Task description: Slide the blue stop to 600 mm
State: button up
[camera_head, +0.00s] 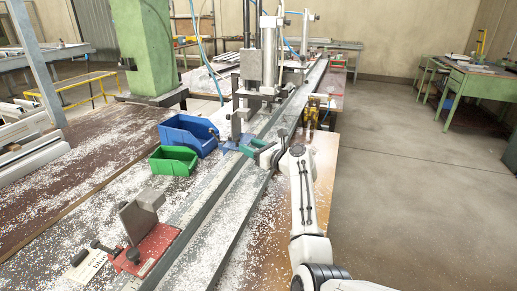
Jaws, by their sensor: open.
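The blue stop (231,146) sits on the long grey rail (208,193), near the middle of the picture. It has a blue base and a grey upright part. My gripper (253,147) is at the right side of the blue stop, with its green-tipped fingers apart and pointing left toward it. The fingertips are close to the stop, but I cannot tell whether they touch it. The gripper hides part of the stop's right side. No millimetre marks can be read at this distance.
A red stop (150,250) with a grey plate stands on the rail in the near left. A blue bin (190,134) and a green bin (173,161) stand left of the rail. A metal clamp column (269,55) rises farther back. Open floor (400,190) lies to the right.

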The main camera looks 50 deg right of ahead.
jog(key=shift+s, duration=1.65)
